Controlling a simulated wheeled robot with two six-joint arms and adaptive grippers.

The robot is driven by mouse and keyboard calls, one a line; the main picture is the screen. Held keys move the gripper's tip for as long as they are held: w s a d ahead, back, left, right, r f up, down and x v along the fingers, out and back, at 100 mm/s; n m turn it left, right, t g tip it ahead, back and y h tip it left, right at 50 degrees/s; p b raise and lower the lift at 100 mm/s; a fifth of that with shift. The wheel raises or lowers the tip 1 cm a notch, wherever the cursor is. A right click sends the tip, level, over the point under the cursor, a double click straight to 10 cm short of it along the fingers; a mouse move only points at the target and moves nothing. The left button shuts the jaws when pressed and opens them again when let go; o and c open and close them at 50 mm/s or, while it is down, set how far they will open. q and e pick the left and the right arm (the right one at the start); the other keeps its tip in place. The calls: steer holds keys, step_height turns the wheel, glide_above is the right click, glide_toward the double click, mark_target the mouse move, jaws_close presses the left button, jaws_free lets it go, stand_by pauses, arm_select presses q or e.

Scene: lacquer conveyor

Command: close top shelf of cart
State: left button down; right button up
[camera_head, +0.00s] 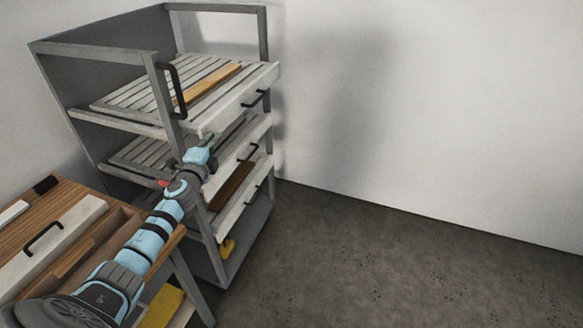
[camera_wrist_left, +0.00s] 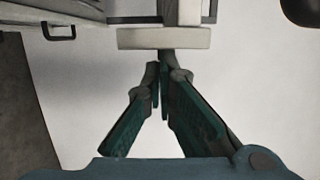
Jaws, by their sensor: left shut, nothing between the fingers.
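The grey cart (camera_head: 161,85) stands against the wall. Its top shelf (camera_head: 137,94) is slatted, with a pale front panel (camera_head: 237,101) and a black handle (camera_head: 257,98); the front sticks out beyond the cart's posts. My left gripper (camera_head: 207,139) is shut and empty, at the near end of the top shelf's front panel and slightly below it. In the left wrist view, the fingertips (camera_wrist_left: 162,68) are close together just below a pale panel end (camera_wrist_left: 163,39); I cannot tell whether they touch it. My right gripper is out of view.
A wooden plank (camera_head: 208,85) lies on the top shelf. Lower shelves, including the middle front (camera_head: 236,158), also project. A wooden workbench (camera_head: 50,200) stands at the left, under my arm. The floor (camera_head: 380,270) on the right is clear.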

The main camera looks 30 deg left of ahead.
arm_select(q)
steer(key=a, duration=0.1)
steer(key=a+b, duration=0.1)
steer(key=a, duration=0.3)
steer(key=shift+s+a, duration=0.2)
steer(key=shift+s, duration=0.1)
steer(key=s+d, duration=0.7)
steer(key=s, duration=0.2)
steer(key=shift+d, duration=0.2)
